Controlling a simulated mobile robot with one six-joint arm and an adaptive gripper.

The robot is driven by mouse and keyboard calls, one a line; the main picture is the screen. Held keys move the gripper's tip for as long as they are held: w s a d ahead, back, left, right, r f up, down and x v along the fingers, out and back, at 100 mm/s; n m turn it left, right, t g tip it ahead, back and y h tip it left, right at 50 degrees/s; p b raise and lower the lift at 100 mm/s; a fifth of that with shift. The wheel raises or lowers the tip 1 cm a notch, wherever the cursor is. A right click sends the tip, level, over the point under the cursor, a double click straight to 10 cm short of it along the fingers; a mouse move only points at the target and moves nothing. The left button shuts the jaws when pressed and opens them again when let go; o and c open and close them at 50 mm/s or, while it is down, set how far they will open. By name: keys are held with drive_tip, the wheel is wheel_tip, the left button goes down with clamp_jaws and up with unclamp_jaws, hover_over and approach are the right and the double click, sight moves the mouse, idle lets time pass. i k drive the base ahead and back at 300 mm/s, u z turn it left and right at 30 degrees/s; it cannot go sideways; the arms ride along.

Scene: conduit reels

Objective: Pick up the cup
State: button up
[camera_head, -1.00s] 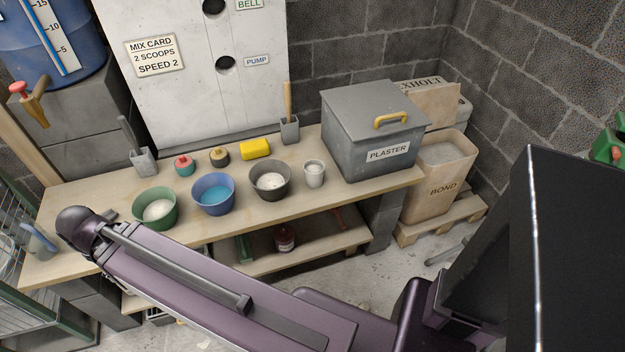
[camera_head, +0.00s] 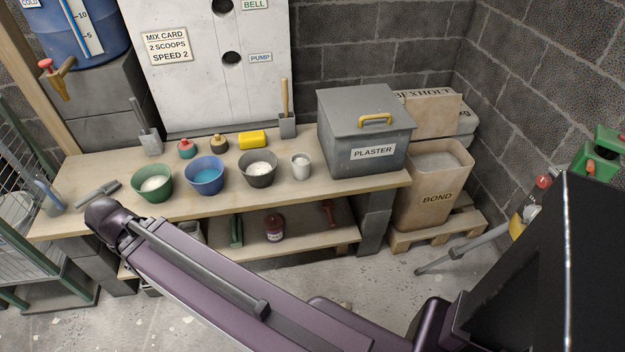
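A small pale grey cup (camera_head: 301,167) stands upright on the wooden bench, right of the black bucket (camera_head: 258,170) and left of the grey plaster bin (camera_head: 366,130). Its inside looks whitish. My purple arm crosses the lower part of the view, in front of the bench. My gripper is not in view, so its state and its distance from the cup do not show. Nothing covers the cup.
A blue bucket (camera_head: 204,175) and a green bucket (camera_head: 152,183) stand left of the black one. A yellow sponge (camera_head: 252,139) and a trowel (camera_head: 287,115) are behind. A bond bin (camera_head: 436,185) stands on a pallet at right. The floor in front is partly clear.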

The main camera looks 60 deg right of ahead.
sight(301, 161)
drive_tip(key=u, duration=0.05)
drive_tip(key=k, duration=1.85)
drive_tip(key=z, duration=1)
drive_tip(key=i, duration=1)
drive_tip(key=z, duration=0.1)
